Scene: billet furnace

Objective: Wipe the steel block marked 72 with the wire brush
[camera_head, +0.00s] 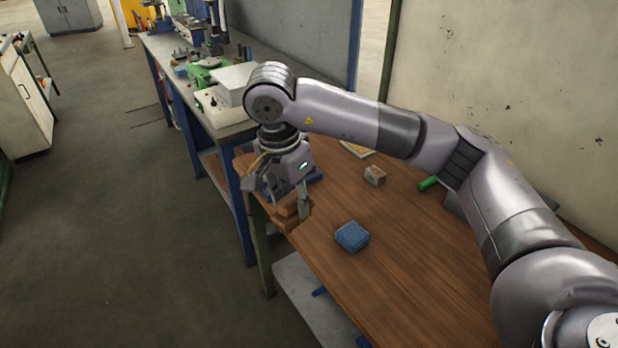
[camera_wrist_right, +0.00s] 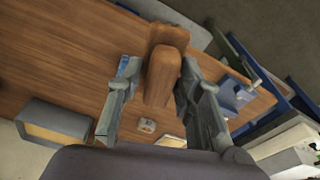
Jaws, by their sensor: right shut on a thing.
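My right gripper (camera_head: 284,202) is shut on a brown wooden piece (camera_head: 292,213), which looks like the wire brush's handle. It is held above the table's left edge. In the right wrist view the wooden piece (camera_wrist_right: 164,62) sits between the two fingers; I see no bristles. A small greyish-tan block (camera_head: 375,175) lies on the table, right of the gripper. It also shows in the right wrist view (camera_wrist_right: 147,125) with a dark, unreadable mark; I cannot confirm the number 72. The gripper is apart from it. My left gripper is not in view.
A blue block or pad (camera_head: 352,237) lies on the wooden table (camera_head: 410,260), nearer than the small block. A green cylinder (camera_head: 428,183) lies to the right. A blue vise-like fixture (camera_wrist_right: 236,96) is at the table edge. The table's front part is clear.

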